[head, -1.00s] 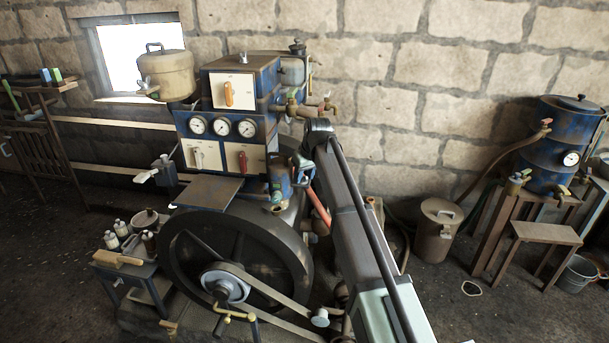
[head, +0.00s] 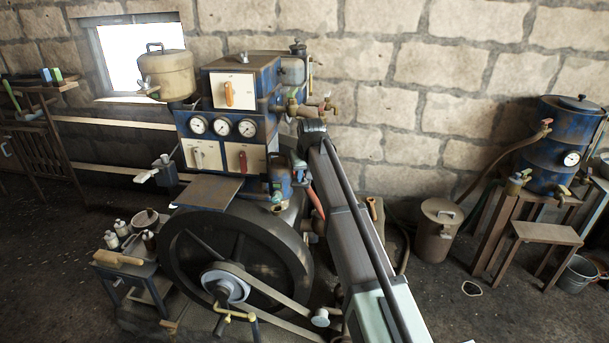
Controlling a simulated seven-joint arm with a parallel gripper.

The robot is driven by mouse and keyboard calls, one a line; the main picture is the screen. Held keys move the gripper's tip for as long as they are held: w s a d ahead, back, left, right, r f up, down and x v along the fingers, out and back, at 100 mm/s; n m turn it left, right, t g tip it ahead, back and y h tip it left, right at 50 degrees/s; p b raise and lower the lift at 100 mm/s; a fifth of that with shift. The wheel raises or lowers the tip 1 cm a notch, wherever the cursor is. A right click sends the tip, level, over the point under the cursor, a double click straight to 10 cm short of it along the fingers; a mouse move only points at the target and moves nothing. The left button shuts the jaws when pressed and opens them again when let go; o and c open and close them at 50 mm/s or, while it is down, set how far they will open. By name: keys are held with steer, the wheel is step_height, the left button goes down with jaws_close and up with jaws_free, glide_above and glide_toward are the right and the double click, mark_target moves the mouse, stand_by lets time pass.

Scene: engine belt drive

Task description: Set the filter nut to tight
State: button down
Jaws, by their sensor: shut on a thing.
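A small blue canister (head: 280,178) is on the front right of the engine, just left of my arm. It may be the filter, but I cannot make out a nut on it. A small fitting (head: 277,208) shows below it. The arm's far side is hidden behind this joint and link. I cannot make out my gripper or its fingers, or what they touch.
The engine's large dark flywheel (head: 236,258) and belt (head: 272,295) are below the canister. Brass taps (head: 292,108) stick out above it. A red hose (head: 318,202) runs close beside my arm. A lidded bin (head: 438,230) stands to the right, with open floor in front.

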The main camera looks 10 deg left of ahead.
stand_by(0.3)
steer(key=c, duration=1)
jaws_free()
steer(key=shift+o, duration=0.2)
